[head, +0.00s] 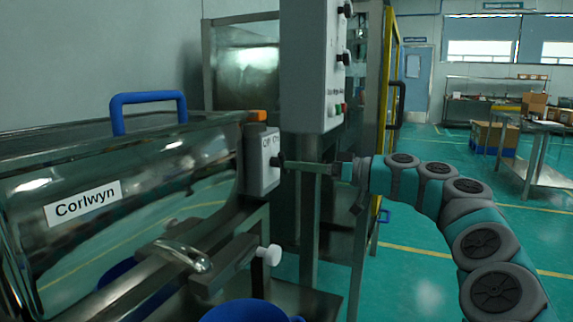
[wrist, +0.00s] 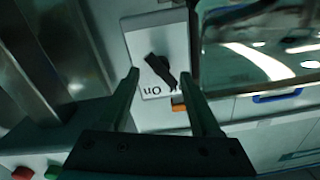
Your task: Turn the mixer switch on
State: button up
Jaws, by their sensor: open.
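The switch box (head: 262,165) is light grey and sits at the right end of a shiny metal machine (head: 150,175) labelled "Corlwyn". In the wrist view the switch plate (wrist: 158,30) carries a black knob (wrist: 160,70), which lies slanted. "On" lettering shows upside down below it, partly covered by the knob. My gripper (head: 285,163) reaches in from the right, level with the knob, its tips close to the box. In the wrist view my gripper (wrist: 158,76) is open, with one finger on each side of the knob. Whether either finger touches it I cannot tell.
A grey control cabinet (head: 305,70) with knobs and red and green buttons hangs just above my gripper. A blue handle (head: 148,98) stands on the machine's lid. A white-knobbed clamp (head: 268,255) is below the box.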

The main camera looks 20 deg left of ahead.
aim_at(279, 163)
jog(key=shift+a, duration=1.85)
grip_shut()
